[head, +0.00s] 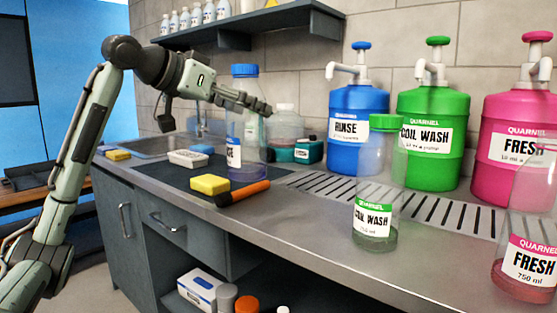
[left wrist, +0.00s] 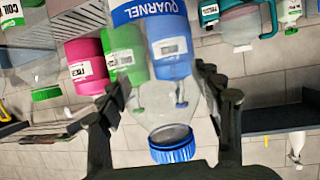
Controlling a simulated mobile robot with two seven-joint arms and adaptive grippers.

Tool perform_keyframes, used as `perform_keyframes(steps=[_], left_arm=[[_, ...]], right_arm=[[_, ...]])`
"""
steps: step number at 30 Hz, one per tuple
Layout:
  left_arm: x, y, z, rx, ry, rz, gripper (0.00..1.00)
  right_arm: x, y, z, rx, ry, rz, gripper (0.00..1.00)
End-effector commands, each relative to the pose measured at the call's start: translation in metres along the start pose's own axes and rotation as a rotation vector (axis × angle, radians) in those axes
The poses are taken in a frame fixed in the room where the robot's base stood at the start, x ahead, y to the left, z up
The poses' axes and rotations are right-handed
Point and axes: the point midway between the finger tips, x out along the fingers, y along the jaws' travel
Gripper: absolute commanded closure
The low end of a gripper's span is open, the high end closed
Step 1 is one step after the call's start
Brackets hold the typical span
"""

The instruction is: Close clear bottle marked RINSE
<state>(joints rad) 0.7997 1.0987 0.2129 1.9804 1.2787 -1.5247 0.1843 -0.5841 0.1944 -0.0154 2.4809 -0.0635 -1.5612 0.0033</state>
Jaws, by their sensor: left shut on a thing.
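The clear bottle (head: 247,158) stands upright on the dark mat. Its label is partly seen, ending in "SE", and a blue cap (head: 245,71) sits at its mouth; how tight it is I cannot tell. My left gripper (head: 255,103) is at the bottle's upper part, below the cap, shut on the bottle. In the left wrist view the blue cap (left wrist: 172,150) and clear shoulder show between the two fingers (left wrist: 165,95), upside down. The blue QUARNEL label band also shows there. My right gripper is not in view.
A yellow sponge (head: 210,184) and an orange-handled brush (head: 242,193) lie before the bottle. A clear COIL WASH bottle (head: 375,215) with green cap stands at the front right. Blue (head: 358,128), green (head: 433,135) and pink (head: 512,140) pump jugs stand behind. A shelf (head: 250,24) hangs above.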

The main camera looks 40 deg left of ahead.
Motion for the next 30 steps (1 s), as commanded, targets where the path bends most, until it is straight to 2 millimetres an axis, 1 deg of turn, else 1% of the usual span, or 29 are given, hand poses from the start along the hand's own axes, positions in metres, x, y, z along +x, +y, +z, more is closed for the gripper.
perform_keyframes(steps=[1,3,6,9,13,21,23,24,25,27,30], left_arm=[[0.013,0.005,0.002,-0.001,0.0,0.005,1.0],[0.031,0.011,0.004,-0.001,0.001,0.005,1.0],[0.052,0.017,0.008,-0.002,0.002,0.003,1.0],[0.067,0.021,0.011,-0.002,0.001,0.002,1.0],[0.075,0.023,0.012,-0.001,0.003,0.0,1.0],[0.076,0.023,0.013,-0.001,0.003,-0.001,1.0],[0.078,0.023,0.016,-0.001,0.002,0.0,1.0],[0.08,0.023,0.021,-0.002,0.001,0.001,1.0],[0.082,0.023,0.026,-0.002,-0.001,0.001,1.0],[0.087,0.023,0.039,-0.002,-0.003,0.001,1.0],[0.089,0.023,0.045,0.0,0.0,0.0,1.0]], right_arm=[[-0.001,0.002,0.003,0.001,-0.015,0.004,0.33],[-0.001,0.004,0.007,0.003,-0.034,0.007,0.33],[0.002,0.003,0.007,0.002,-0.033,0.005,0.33],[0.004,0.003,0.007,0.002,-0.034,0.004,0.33],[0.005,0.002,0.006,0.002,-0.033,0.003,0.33],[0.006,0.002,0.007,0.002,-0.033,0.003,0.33],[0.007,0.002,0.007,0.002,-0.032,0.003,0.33],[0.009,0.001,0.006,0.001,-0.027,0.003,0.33],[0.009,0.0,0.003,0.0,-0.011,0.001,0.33],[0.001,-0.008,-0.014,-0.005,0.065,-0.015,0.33],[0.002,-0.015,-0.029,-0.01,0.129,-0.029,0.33]])
